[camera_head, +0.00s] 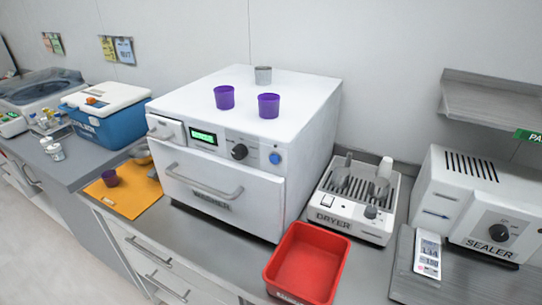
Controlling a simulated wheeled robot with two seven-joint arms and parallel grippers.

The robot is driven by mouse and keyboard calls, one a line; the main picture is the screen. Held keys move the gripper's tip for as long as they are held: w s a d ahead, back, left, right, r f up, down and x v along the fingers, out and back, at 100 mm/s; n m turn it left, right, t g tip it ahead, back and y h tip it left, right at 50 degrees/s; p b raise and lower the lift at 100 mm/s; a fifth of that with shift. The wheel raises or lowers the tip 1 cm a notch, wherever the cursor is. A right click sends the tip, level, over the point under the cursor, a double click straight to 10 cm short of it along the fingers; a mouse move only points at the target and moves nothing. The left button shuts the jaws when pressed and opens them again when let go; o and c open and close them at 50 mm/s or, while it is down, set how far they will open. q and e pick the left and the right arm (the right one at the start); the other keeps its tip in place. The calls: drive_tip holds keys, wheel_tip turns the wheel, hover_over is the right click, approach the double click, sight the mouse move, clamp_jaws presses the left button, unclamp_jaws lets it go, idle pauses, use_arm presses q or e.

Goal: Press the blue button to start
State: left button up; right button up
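The blue button (275,158) is a small round button on the front panel of the white washer (222,170), to the right of a black knob (239,152) and a lit green display (203,137). The washer's front door, with a long handle, looks closed. Nothing covers the button. Neither of my grippers shows in the head view.
Two purple cups (224,97) (268,106) and a grey cup (263,75) stand on the washer. A red bin (305,262) sits at the counter's front, right of the washer. A dryer (350,198) and a sealer (470,205) stand further right. A blue cooler (118,127) stands left.

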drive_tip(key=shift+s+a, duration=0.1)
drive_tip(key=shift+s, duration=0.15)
